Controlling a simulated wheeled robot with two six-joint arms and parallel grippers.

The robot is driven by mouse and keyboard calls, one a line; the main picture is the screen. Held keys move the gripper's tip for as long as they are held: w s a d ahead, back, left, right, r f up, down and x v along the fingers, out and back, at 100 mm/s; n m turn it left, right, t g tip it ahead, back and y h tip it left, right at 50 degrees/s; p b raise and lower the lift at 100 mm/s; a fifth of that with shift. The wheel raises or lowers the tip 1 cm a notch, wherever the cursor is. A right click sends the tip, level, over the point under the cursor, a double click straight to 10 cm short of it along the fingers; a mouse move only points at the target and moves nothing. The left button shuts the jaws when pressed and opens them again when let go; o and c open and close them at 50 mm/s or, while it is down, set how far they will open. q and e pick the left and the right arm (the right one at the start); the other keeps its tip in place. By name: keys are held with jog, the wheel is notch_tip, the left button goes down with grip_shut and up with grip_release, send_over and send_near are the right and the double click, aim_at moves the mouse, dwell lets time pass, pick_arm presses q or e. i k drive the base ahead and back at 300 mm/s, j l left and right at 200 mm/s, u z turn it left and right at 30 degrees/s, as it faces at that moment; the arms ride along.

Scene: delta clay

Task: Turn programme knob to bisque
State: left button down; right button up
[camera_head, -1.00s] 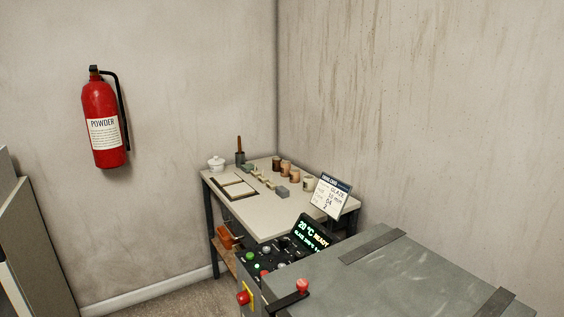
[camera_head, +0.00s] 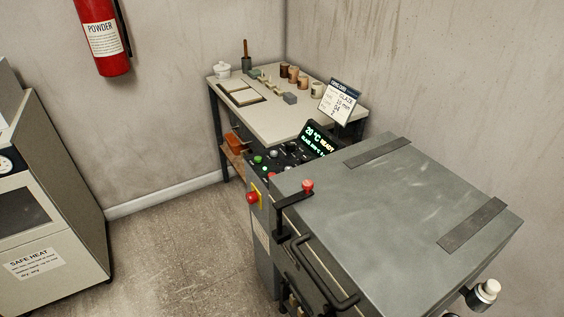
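The kiln's control panel (camera_head: 279,160) sits at the left side of the grey kiln, with several small knobs and buttons, green, red and pale. A larger pale knob (camera_head: 285,152) shows near the display, but I cannot tell whether it is the programme knob or read its setting. The lit display (camera_head: 319,141) reads "20 °C READY" with a line below that seems to mention glaze. A firing card (camera_head: 339,99) behind it shows "GLAZE". Neither of my grippers is in view.
The grey kiln (camera_head: 400,200) has a front handle (camera_head: 325,285) and a red emergency button (camera_head: 252,197) on its side. A worktable (camera_head: 290,123) with pots stands behind. A cream cabinet (camera_head: 50,210) stands left. Floor (camera_head: 180,240) between them is clear.

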aim_at(290, 146)
jog(key=j+z, duration=0.25)
jog(key=z, duration=0.15)
jog(key=j+z, duration=0.2)
jog(key=z, duration=0.2)
jog(key=k+j+z, duration=0.1)
jog(key=z, duration=0.3)
jog(key=k+j, duration=0.05)
jog(key=j, duration=0.05)
